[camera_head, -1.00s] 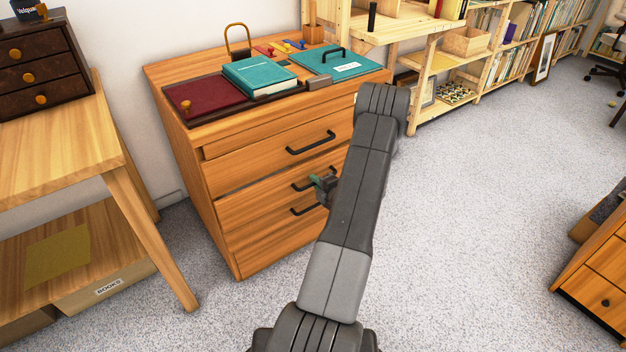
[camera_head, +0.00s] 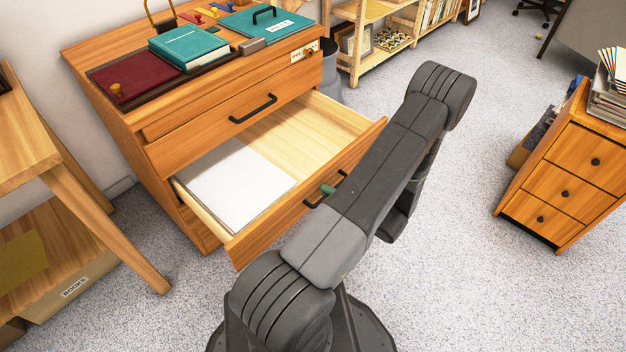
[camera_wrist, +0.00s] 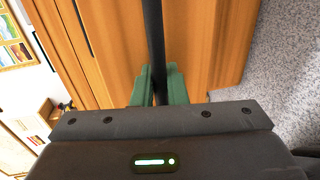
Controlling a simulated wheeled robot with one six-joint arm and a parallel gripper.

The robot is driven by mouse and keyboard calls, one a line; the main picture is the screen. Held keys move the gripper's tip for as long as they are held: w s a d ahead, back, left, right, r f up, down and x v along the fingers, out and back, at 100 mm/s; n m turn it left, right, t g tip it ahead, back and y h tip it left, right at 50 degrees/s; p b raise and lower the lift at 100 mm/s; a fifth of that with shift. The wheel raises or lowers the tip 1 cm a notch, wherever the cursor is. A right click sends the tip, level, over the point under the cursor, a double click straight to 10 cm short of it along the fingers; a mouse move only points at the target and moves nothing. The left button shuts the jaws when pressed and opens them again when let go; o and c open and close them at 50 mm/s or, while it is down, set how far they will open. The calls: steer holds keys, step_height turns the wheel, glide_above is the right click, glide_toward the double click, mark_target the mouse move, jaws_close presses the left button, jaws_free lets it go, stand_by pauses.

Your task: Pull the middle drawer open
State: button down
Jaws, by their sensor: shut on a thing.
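The middle drawer (camera_head: 268,232) of the wooden cabinet (camera_head: 160,165) stands well out from the body, showing its pale inside. A stack of white paper (camera_head: 232,185) lies in its left part. My gripper (camera_head: 328,190) is at the drawer's black handle (camera_head: 311,204); my arm hides part of the front and handle. In the wrist view, the green fingers of my gripper (camera_wrist: 160,88) are closed around the dark handle bar (camera_wrist: 153,30), with the wooden drawer front behind it. The top drawer (camera_head: 215,130) is shut. The bottom drawer is mostly hidden below the open one.
A teal book (camera_head: 188,45), a dark red book (camera_head: 117,80) and a teal folder (camera_head: 266,20) lie on the cabinet top. A wooden table (camera_head: 70,210) stands close on the left. A small drawer unit (camera_head: 560,185) stands right. Grey carpet is free between.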

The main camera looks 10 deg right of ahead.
steer(key=shift+f+v, duration=0.25)
steer(key=shift+v, duration=0.9)
steer(key=c, duration=1.8)
jaws_free()
steer(key=p+v, duration=0.2)
steer(key=v, duration=1.2)
steer(key=shift+p, duration=0.35)
steer(key=shift+w+f, duration=0.1)
